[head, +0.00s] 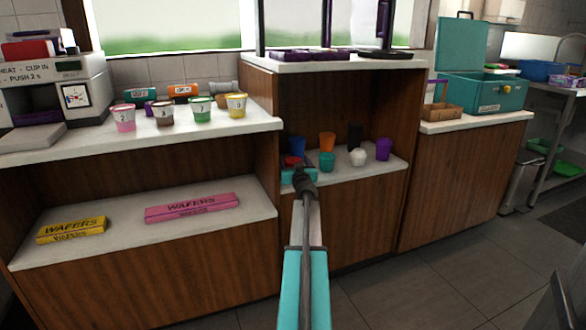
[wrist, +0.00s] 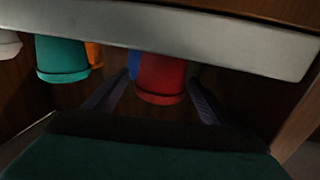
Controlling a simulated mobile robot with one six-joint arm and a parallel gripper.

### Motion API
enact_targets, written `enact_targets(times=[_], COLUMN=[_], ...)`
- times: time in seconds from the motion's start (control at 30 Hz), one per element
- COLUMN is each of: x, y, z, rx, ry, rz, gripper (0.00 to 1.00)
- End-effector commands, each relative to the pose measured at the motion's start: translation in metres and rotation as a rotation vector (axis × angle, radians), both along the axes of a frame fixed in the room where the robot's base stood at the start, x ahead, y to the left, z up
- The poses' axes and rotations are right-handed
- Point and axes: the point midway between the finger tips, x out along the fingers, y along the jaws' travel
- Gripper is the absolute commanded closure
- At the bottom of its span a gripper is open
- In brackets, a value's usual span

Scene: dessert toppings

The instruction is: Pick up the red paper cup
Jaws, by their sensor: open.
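The red paper cup (head: 292,161) stands on the lower shelf of the middle counter, at the left end of a group of cups. In the head view my gripper (head: 298,178) is in front of it and hides its lower part. In the wrist view, which looks upside down, the red cup (wrist: 161,78) shows between the two fingers of my gripper (wrist: 157,80). The fingers are open, with a gap visible on each side of the cup. I cannot tell how far the cup reaches in between them.
A blue cup (head: 297,146) stands just behind the red one. A teal cup (head: 327,162) and an orange cup (head: 326,141) stand to the right, then a white item (head: 358,157) and a purple cup (head: 383,149). The shelf's front edge (wrist: 220,43) is close.

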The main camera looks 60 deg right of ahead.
Motion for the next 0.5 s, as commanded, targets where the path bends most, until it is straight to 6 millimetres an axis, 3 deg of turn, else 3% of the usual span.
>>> enact_targets(times=[0.33, 0.5], x=[-0.0004, -0.0004], y=[-0.0001, -0.0001], z=[0.0000, 0.0000], rx=[0.000, 0.000], ry=[0.000, 0.000], rz=[0.000, 0.000], gripper=[0.25, 0.54])
